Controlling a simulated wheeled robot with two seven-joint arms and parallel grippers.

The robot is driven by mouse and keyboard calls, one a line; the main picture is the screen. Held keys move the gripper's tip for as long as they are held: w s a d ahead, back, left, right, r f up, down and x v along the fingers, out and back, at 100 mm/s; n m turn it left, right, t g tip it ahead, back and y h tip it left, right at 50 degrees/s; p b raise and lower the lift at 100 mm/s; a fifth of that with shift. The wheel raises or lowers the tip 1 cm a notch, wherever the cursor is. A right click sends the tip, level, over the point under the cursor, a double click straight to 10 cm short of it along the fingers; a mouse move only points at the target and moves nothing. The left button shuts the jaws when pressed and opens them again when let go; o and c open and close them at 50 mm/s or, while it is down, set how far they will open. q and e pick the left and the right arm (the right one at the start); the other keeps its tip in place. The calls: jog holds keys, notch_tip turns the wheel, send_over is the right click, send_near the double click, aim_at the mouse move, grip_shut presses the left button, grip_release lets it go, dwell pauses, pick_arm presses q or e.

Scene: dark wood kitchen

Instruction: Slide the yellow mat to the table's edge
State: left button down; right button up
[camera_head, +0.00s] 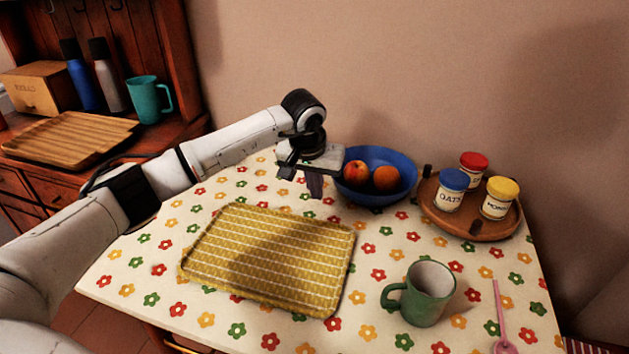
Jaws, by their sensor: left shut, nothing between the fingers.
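The yellow mat (268,257) is a rectangle with pale stripes, lying flat on the table near its front left part. The table (130,270) has a cloth with a flower print, and its left edge shows beyond the mat. My left gripper (313,190) is shut and empty, pointing down beyond the mat's far edge, just left of the blue bowl. It looks apart from the mat; how high it is above the table is hard to tell. My left arm's shadow falls on the mat. My right gripper is not in view.
A blue bowl (398,194) with fruit stands right of my gripper. A round wooden tray (470,222) with several jars is farther right. A green mug (428,294) stands right of the mat, with a pink utensil (499,320) beyond. A dark hutch (180,60) stands left.

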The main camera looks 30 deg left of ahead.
aim_at(318, 208)
pick_arm(q)
jog(key=x, duration=0.3)
jog(key=shift+f, duration=0.2)
jog(key=shift+s+d+f, duration=0.1)
jog(key=shift+s+f, duration=0.05)
jog(key=shift+s, duration=0.05)
jog(key=shift+s+d+p, duration=0.15)
jog(key=shift+s+p, duration=0.05)
jog(key=shift+s, duration=0.65)
jog(key=shift+s+d+p, duration=0.2)
jog(key=shift+s, duration=0.6)
jog(key=shift+s, duration=0.1)
